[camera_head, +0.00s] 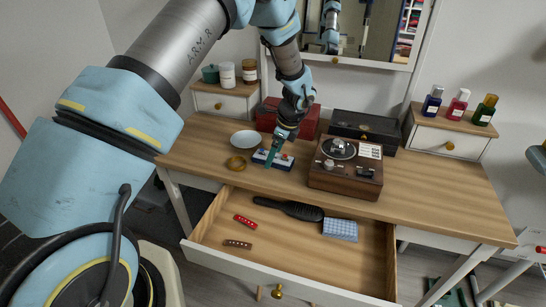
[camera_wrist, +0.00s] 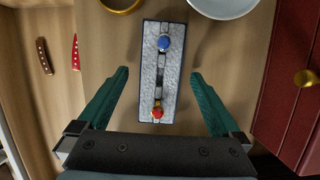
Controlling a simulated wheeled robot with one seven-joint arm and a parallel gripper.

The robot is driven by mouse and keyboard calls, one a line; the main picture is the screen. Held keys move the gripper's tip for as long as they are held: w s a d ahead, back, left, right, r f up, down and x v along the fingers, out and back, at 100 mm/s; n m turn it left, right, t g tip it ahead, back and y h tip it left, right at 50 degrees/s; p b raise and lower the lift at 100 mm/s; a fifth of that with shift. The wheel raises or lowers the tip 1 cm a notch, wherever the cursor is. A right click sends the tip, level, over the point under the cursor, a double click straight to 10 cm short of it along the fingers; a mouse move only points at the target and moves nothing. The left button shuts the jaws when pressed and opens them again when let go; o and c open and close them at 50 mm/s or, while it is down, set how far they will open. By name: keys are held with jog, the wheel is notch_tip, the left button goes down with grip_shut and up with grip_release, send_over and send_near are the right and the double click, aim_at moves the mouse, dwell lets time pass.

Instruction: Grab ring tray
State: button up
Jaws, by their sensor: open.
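The ring tray is a small dark-blue-edged rectangle with a pale grey top, holding a blue-stoned ring and a red-stoned ring. It lies on the wooden tabletop in the head view (camera_head: 259,156) and runs lengthwise up the middle of the wrist view (camera_wrist: 149,60). My gripper (camera_head: 277,152) is open and empty above it, pointing down. In the wrist view my teal fingers (camera_wrist: 160,78) stand one on each side of the tray, with a gap on both sides. In the head view my gripper partly hides the tray.
A white bowl (camera_head: 245,139) and a gold dish (camera_head: 235,163) sit left of the tray. A red box (camera_head: 270,114) stands behind, and a brown turntable-like box (camera_head: 345,181) is close on the right. The drawer (camera_head: 285,240) below is open, holding a black brush (camera_head: 290,209).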

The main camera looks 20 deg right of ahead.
jog(key=shift+f, duration=0.25)
jog(key=shift+c, duration=0.4)
grip_shut()
